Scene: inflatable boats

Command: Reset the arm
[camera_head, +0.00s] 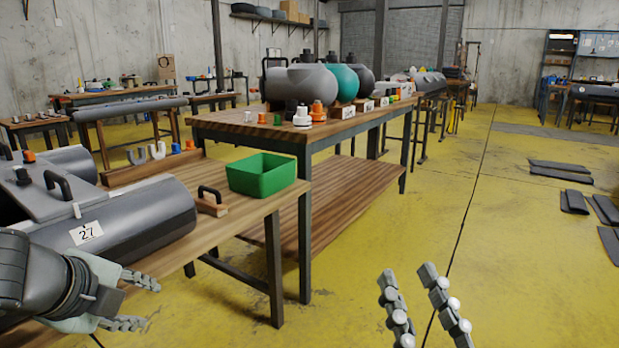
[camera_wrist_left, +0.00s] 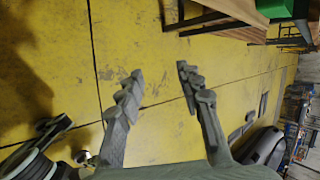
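My left gripper (camera_head: 146,302) is at the lower left in the head view, beside the near workbench and the grey boat. Its fingers are spread with nothing between them. The left wrist view also shows this gripper (camera_wrist_left: 160,72) open and empty, with yellow floor behind its fingers. My right gripper (camera_head: 408,268) is at the bottom centre-right in the head view, over the yellow floor. Its two fingers stand apart with nothing between them; its base is out of view.
A grey inflatable boat (camera_head: 130,220) labelled 27 lies on the near workbench (camera_head: 225,232). A green bin (camera_head: 262,178) stands on that bench's far right end. A taller table (camera_head: 250,128) holds rolled boats and valves. Open yellow floor (camera_head: 490,235) lies to the right.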

